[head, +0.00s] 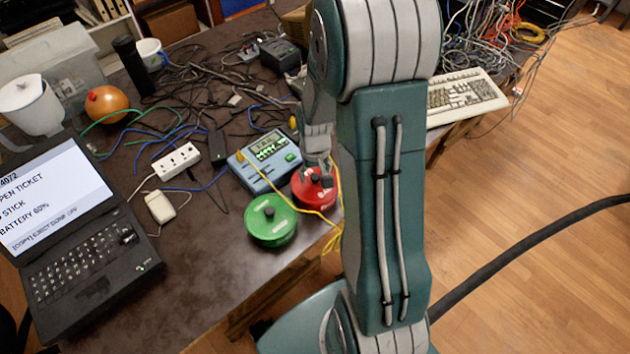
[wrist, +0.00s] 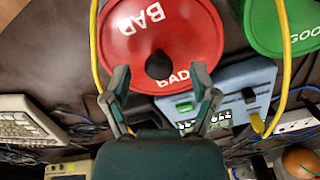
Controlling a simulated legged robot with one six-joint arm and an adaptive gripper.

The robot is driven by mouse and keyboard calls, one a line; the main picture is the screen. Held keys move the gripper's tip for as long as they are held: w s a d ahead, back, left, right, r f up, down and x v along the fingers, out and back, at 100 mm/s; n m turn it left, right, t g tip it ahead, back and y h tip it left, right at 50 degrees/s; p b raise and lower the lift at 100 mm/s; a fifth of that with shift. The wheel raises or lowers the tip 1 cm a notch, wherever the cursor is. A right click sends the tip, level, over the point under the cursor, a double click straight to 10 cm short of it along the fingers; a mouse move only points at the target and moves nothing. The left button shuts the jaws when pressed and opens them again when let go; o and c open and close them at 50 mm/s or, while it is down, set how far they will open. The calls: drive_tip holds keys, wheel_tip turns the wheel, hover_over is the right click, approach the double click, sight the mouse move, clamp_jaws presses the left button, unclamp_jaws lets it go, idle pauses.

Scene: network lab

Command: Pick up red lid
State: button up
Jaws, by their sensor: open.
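The red lid (head: 316,198) is round and marked "BAD", with a dark knob (wrist: 159,66) at its centre. In the head view it is near the table's front edge, partly hidden by my arm. It fills the upper middle of the wrist view (wrist: 150,28). My gripper (wrist: 161,74) is open, one finger on each side of the knob as seen from the wrist; it is empty. In the head view my gripper (head: 318,166) is just over the lid. I cannot tell whether the fingers touch the knob.
A green lid (head: 270,222) marked "GOOD" stands left of the red one. A blue tester (head: 263,160) with a display is close behind. A yellow cable (head: 310,211) runs beside the red lid. A power strip (head: 176,160), laptop (head: 75,220) and tangled cables crowd the table.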

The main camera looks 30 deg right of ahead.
drive_tip(key=shift+f, duration=0.65)
clamp_jaws()
drive_tip(key=shift+r, duration=0.5)
wheel_tip(320, 180, up, 3)
drive_tip(key=shift+f, duration=0.2)
drive_tip(key=s+a+r, duration=0.4)
drive_tip(key=s+r, duration=0.5)
drive_tip(key=s, duration=0.4)
drive_tip(key=shift+r, duration=0.2)
